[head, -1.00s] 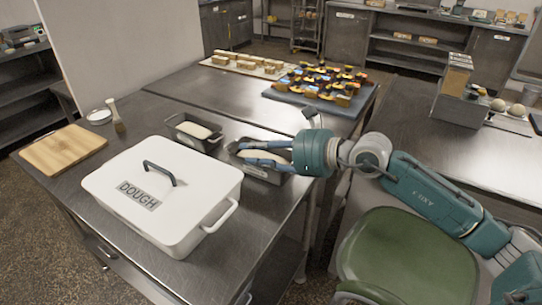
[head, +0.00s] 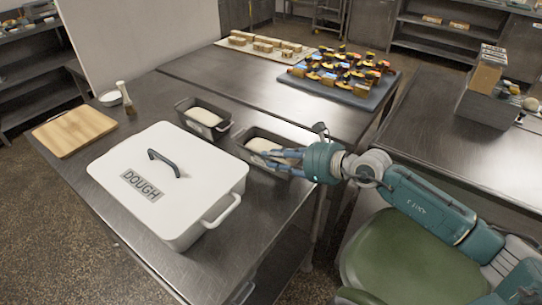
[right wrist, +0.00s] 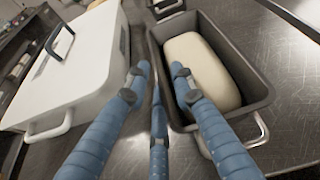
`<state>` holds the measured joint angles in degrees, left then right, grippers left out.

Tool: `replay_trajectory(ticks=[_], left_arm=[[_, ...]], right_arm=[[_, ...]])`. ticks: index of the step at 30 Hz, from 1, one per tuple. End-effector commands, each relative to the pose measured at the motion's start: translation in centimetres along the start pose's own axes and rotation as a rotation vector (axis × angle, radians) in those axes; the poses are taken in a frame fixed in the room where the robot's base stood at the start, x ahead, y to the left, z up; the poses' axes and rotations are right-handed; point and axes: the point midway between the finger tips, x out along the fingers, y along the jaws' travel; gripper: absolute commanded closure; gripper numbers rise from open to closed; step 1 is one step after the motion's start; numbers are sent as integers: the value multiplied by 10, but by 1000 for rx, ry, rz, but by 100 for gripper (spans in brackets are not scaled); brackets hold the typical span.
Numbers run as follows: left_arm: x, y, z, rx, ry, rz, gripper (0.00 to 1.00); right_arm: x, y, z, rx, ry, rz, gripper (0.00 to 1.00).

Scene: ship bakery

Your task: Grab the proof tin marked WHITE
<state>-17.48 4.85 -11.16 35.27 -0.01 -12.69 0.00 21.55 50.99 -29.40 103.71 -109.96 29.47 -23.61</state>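Two dark rectangular proof tins, each with pale dough inside, stand on the steel table. One tin (head: 203,134) is beyond the white dough box; the other tin (head: 243,133) is to its right, nearer my right arm. No WHITE marking is readable on either. My right gripper (head: 272,158) is at the right tin. In the right wrist view its blue fingers (right wrist: 160,78) are spread at the tin's long wall (right wrist: 163,95), one over the dough side and the others on the outer side. Contact with the wall cannot be told. My left gripper is out of view.
The white lidded box marked DOUGH (head: 133,205) stands close by on the left. A cutting board (head: 73,132), a brush (head: 125,98) and a small bowl (head: 110,97) lie farther left. A loaded blue-grey tray (head: 372,100) is behind. A green chair (head: 410,260) is at the right.

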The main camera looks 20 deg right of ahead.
Motion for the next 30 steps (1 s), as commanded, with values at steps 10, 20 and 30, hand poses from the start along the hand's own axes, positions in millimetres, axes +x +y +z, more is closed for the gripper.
replay_trajectory(ticks=[10,20,30], left_arm=[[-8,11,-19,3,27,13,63],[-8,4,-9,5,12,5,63],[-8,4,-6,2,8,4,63]], right_arm=[[45,0,1,3,-1,0,76],[49,0,0,0,0,0,84],[48,-2,5,-3,-9,-4,100]])
